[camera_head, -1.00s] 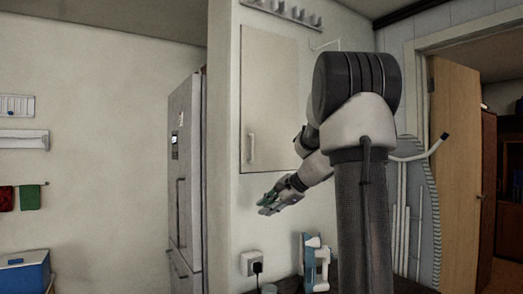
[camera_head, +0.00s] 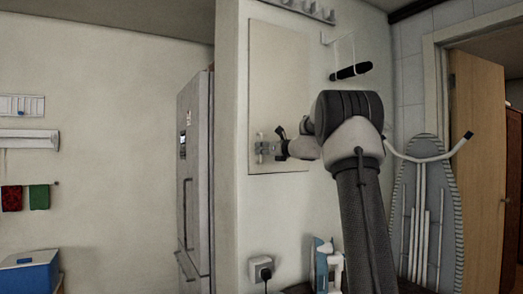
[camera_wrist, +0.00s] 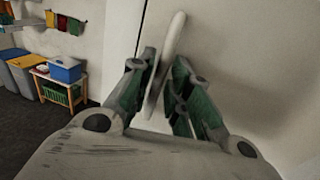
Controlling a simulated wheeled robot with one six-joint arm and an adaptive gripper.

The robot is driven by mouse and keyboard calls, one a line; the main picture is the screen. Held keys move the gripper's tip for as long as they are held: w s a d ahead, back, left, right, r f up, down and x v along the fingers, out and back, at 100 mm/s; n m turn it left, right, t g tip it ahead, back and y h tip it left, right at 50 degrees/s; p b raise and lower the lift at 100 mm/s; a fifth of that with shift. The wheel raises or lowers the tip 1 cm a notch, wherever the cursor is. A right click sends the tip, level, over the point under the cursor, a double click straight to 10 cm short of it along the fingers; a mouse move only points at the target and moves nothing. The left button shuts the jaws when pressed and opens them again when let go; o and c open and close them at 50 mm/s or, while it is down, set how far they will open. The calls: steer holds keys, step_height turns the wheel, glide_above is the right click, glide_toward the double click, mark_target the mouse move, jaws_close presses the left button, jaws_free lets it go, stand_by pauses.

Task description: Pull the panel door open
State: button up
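The panel door (camera_head: 280,90) is a flat, pale rectangle on the wall in the head view and looks closed. It fills the right of the wrist view (camera_wrist: 250,60). Its pale bar handle (camera_wrist: 170,45) rises between my gripper's two fingers in the wrist view. My gripper (camera_head: 263,147) is at the door's lower left, over the handle, in the head view. In the wrist view my gripper (camera_wrist: 164,78) has its fingers apart, one on each side of the handle. The left finger is close to the bar; I cannot tell whether it touches. A gap shows on the right.
A tall fridge (camera_head: 194,170) stands left of the wall. Below the door are a socket with a plug (camera_head: 261,269) and a blue-white appliance (camera_head: 325,265). An ironing board (camera_head: 425,200) leans at the right. Hooks (camera_head: 300,8) are above the door.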

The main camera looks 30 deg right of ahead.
steer(key=shift+w+a, duration=0.15)
steer(key=shift+w, duration=0.35)
jaws_close()
steer(key=shift+s, duration=0.15)
